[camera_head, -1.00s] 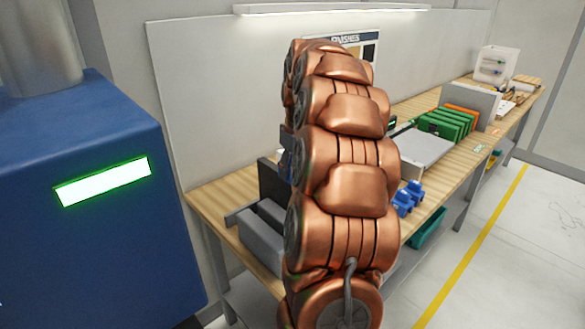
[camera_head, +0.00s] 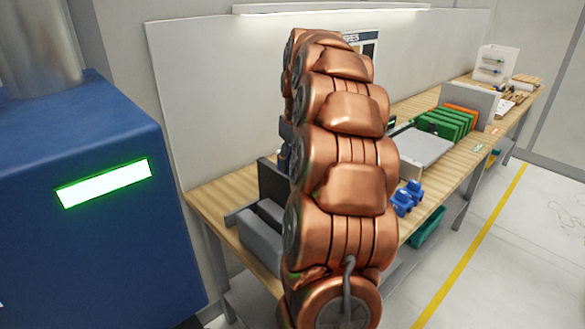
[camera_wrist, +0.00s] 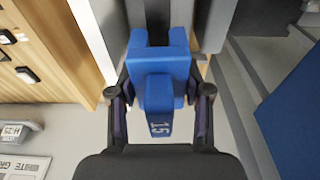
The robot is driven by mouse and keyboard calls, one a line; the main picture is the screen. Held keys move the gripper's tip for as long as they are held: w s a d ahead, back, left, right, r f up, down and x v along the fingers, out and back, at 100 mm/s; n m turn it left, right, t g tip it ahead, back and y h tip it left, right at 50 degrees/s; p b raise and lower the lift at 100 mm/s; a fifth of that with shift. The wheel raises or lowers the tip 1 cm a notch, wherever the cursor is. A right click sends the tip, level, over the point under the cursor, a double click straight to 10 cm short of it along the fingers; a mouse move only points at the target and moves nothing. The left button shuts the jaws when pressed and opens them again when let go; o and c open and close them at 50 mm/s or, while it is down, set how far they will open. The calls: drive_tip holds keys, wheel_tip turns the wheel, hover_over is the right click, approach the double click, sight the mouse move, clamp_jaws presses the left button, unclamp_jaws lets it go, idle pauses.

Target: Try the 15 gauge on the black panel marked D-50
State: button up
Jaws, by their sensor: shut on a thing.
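My gripper (camera_wrist: 160,97) is shut on a blue gauge (camera_wrist: 160,82), marked 15 on its near end, in the wrist view. The gauge's forked end points to the top of the picture. A dark panel (camera_wrist: 157,12) runs down from the top edge into line with the fork's notch; I cannot tell how deep it sits in the notch or whether they touch. In the head view a black panel (camera_head: 271,182) stands upright by the grey fixture, partly behind my arm. Its marking cannot be read. My arm hides the gripper there.
Grey fixture blocks (camera_head: 261,238) sit at the bench's near end. More blue gauges (camera_head: 405,199) lie right of my arm, with a grey plate (camera_head: 423,150) and green panels (camera_head: 445,124) beyond. A blue machine (camera_head: 85,230) stands at left.

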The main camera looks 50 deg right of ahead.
drive_tip(key=shift+r+p, duration=0.55)
drive_tip(key=shift+r, duration=1.85)
